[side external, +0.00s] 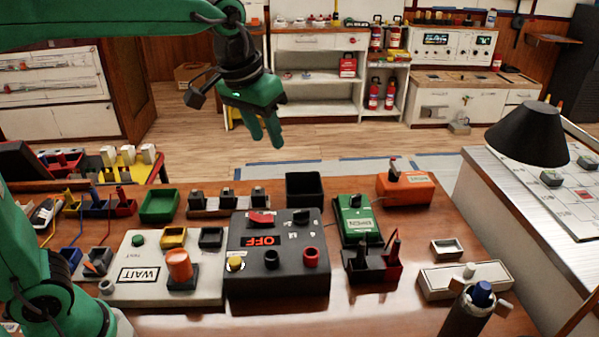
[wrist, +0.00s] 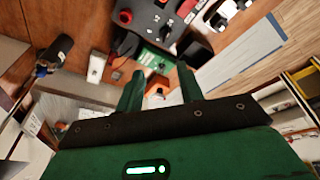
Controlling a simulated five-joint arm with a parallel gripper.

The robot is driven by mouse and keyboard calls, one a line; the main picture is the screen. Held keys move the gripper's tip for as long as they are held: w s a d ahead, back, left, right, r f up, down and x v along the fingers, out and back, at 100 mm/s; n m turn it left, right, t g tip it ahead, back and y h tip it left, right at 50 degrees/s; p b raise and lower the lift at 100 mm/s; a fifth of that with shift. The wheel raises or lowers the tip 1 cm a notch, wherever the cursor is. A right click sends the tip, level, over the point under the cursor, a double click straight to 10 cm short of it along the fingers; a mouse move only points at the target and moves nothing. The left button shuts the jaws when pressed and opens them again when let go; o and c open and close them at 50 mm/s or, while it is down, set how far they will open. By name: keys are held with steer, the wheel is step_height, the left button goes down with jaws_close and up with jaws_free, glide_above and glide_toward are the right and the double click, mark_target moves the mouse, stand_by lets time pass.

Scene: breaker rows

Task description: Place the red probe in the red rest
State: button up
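My gripper (side external: 267,139) hangs high above the back of the wooden table, with its fingers pointing down. In the wrist view my gripper (wrist: 160,72) has its two fingers apart with nothing held between them. A small holder with a black part and a red part, seemingly the red rest (side external: 386,272), stands on the table right of the black control box. A thin upright red and dark stick, seemingly the red probe (side external: 393,246), shows at this red part. I cannot tell how it is seated. A darker stick (side external: 362,246) rises at the black part.
The black control box (side external: 275,285) reads OFF. A green device (side external: 354,222) and an orange box (side external: 405,190) stand behind the holder. A white tray (side external: 463,284) and a black lamp (side external: 525,135) are at the right.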

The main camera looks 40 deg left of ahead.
steer(key=s+a+f+t, duration=0.1)
steer(key=s+a+f, duration=0.2)
steer(key=s, duration=0.5)
steer(key=s+a+f+t, duration=0.1)
steer(key=s+a+f, duration=0.2)
steer(key=s, duration=0.6)
steer(key=a, duration=0.2)
steer(key=shift+a+f+y, duration=0.3)
steer(key=shift+a+f, duration=0.05)
steer(key=shift+f, duration=0.05)
